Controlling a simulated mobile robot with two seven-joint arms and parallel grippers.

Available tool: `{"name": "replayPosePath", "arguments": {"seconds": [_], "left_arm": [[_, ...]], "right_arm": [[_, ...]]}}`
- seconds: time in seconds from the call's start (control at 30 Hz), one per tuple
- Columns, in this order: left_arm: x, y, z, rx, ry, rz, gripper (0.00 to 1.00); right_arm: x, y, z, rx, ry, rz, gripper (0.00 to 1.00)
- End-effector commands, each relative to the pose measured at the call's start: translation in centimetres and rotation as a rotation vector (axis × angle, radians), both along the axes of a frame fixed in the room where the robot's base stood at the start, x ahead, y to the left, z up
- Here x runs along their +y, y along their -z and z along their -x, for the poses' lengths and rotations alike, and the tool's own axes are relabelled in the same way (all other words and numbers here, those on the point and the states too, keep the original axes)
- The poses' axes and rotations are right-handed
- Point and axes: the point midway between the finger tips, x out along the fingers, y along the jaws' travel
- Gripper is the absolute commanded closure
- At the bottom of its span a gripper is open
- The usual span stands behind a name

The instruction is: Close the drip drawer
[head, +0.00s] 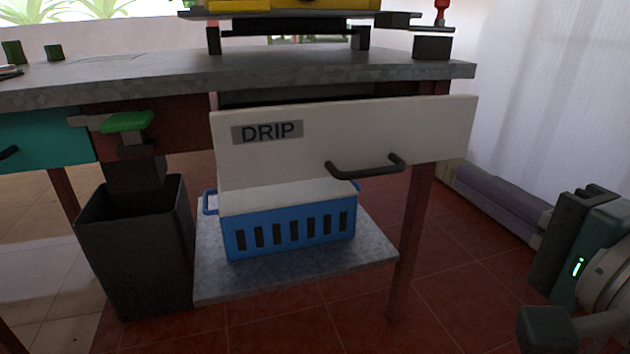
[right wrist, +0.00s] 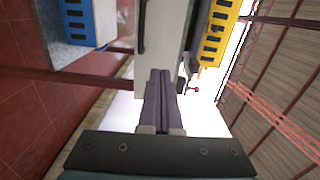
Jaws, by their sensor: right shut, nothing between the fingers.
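The drip drawer (head: 290,140) has a white front with a grey DRIP label (head: 267,132) and a dark bar handle (head: 365,168). It stands out from under the grey table, with a dark gap above its front, so it is open. The white front also shows in the right wrist view (right wrist: 172,30), with its handle (right wrist: 142,28). My right gripper (head: 459,174) has its long purple-grey fingers shut and empty, pointing toward the drawer's right end. Its fingertips (right wrist: 160,73) appear close to the front; I cannot tell whether they touch. My left gripper is not in view.
A blue slotted crate (head: 290,225) stands on the lower shelf (head: 320,272) below the drawer. A black bin (head: 135,250) stands at left, beneath a green-topped fixture (head: 127,122). A teal drawer (head: 45,140) is at far left. A yellow crate (right wrist: 218,35) shows in the wrist view.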

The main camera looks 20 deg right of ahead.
Motion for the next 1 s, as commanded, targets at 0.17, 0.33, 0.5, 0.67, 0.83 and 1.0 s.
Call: {"name": "replayPosePath", "arguments": {"seconds": [0.17,0.33,0.5,0.67,0.83,1.0], "left_arm": [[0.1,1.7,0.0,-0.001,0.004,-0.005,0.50],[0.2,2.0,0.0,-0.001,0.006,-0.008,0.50],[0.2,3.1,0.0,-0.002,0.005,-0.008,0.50],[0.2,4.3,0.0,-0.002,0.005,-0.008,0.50],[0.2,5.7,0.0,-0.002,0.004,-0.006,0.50],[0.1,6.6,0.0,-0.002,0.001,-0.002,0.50]], "right_arm": [[-0.5,1.3,-0.3,-0.024,0.017,-0.034,1.00],[-0.5,1.1,-2.0,-0.027,0.018,-0.035,1.00],[-0.3,1.1,-5.2,-0.029,0.018,-0.036,1.00],[-0.2,1.3,-8.4,-0.027,0.017,-0.035,1.00],[-0.1,1.3,-11.3,-0.026,0.016,-0.032,1.00],[0.0,1.2,-13.3,-0.024,0.016,-0.033,1.00]]}}
